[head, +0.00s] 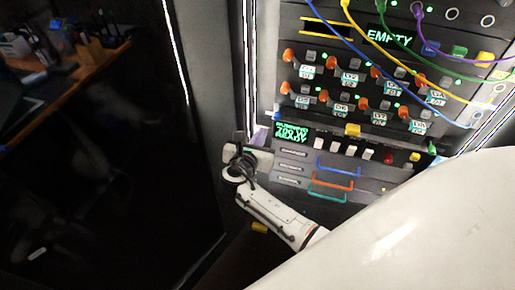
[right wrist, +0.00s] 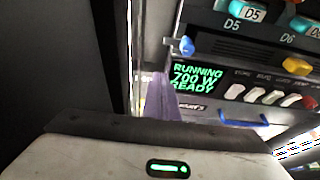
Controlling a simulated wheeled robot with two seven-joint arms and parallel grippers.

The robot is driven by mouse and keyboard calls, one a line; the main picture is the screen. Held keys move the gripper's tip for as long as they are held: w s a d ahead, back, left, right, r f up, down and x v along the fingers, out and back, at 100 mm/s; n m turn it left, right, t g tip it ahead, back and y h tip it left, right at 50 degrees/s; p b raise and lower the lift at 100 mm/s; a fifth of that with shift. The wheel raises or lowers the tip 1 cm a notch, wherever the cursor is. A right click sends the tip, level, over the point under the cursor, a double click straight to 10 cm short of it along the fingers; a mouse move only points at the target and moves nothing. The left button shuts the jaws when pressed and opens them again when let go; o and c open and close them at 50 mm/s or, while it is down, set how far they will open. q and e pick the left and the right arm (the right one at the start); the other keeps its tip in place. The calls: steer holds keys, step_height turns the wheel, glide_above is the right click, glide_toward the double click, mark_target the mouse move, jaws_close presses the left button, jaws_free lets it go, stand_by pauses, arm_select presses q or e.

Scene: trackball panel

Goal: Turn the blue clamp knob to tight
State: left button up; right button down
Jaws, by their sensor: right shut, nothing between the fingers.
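A small blue knob (right wrist: 187,45) shows in the right wrist view, at the upper left corner of the panel with the green-lit screen (right wrist: 195,77). In the head view a small blue spot (head: 276,116) sits at the same corner, too small to read its turn. My right gripper (head: 239,137) is shut and empty, to the left of and a little below that corner, apart from the knob. Its fingertips are hard to make out in the right wrist view. My left gripper is not in view.
The screen reads running, 700 W, ready. White, red and yellow controls (head: 353,130) and coloured handles (head: 335,168) are close by. Above are orange-knobbed rows (head: 350,80) and hanging cables (head: 345,55). A lavender strip (right wrist: 160,100) stands beside the panel.

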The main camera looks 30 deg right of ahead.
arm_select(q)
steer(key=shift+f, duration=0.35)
arm_select(e)
steer(key=shift+w+d+r, duration=0.5)
steer(key=shift+d+r, duration=0.1)
steer(key=shift+r, duration=0.15)
steer(key=shift+w+d+r, duration=0.45)
steer(key=shift+d+r, duration=0.1)
steer(key=shift+r, duration=0.15)
arm_select(q)
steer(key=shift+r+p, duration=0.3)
steer(key=shift+p, duration=0.25)
arm_select(e)
steer(key=shift+r+m, duration=0.15)
steer(key=shift+m, duration=0.15)
